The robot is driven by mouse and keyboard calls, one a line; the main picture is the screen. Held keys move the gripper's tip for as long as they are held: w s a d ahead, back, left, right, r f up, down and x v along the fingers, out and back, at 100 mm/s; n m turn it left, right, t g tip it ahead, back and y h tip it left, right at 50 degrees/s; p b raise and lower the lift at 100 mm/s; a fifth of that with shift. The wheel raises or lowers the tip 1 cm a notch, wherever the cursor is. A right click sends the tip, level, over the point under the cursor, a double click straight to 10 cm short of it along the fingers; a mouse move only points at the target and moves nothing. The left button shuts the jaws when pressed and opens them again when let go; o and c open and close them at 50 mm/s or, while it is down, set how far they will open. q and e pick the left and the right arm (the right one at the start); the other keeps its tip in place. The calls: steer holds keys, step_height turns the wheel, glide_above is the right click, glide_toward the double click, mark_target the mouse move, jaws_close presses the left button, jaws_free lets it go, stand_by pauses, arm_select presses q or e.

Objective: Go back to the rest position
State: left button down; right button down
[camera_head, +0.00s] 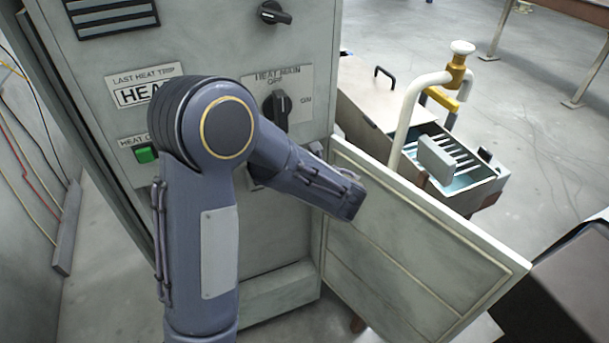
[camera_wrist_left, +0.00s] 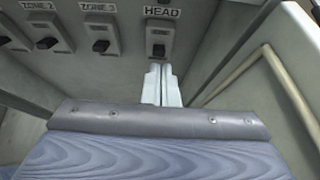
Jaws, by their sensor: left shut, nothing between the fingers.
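My left gripper (camera_wrist_left: 161,72) is shut and empty in the left wrist view. Its fingertips point at the lower edge of the switch labelled HEAD (camera_wrist_left: 159,34); I cannot tell whether they touch it. Switches labelled ZONE 3 (camera_wrist_left: 101,34) and ZONE 2 (camera_wrist_left: 46,34) sit to its left. In the head view my left arm stands in front of the grey cabinet (camera_head: 290,280) and bends right, toward the open cabinet door (camera_head: 420,250). The gripper itself is hidden there. My right gripper is not in view.
The cabinet front carries a HEAT MAIN rotary knob (camera_head: 277,107), a green button (camera_head: 146,154) and a LAST HEAT TRIP display (camera_head: 135,94), partly covered by my arm. The open door also edges the wrist view (camera_wrist_left: 270,70). A machine with a tray (camera_head: 455,165) stands behind the door.

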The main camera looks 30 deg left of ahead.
arm_select(q)
steer(key=s+a+r+n+g+h, duration=0.1)
steer(key=s+a+n+g+h, duration=0.15)
steer(key=s+n, duration=0.6)
steer(key=s+a+r+n+g+h, duration=0.1)
steer(key=s+n+g+h, duration=0.2)
steer(key=s+n, duration=0.55)
steer(key=s+d+r+n+t+h, duration=0.3)
steer(key=s+d+n+h, duration=0.4)
steer(key=s+d+n, duration=0.3)
steer(key=shift+s+d+r+n, duration=0.2)
steer(key=shift+s+r+n, duration=0.2)
steer(key=shift+r, duration=0.1)
steer(key=shift+w+t, duration=0.1)
steer(key=shift+t, duration=0.15)
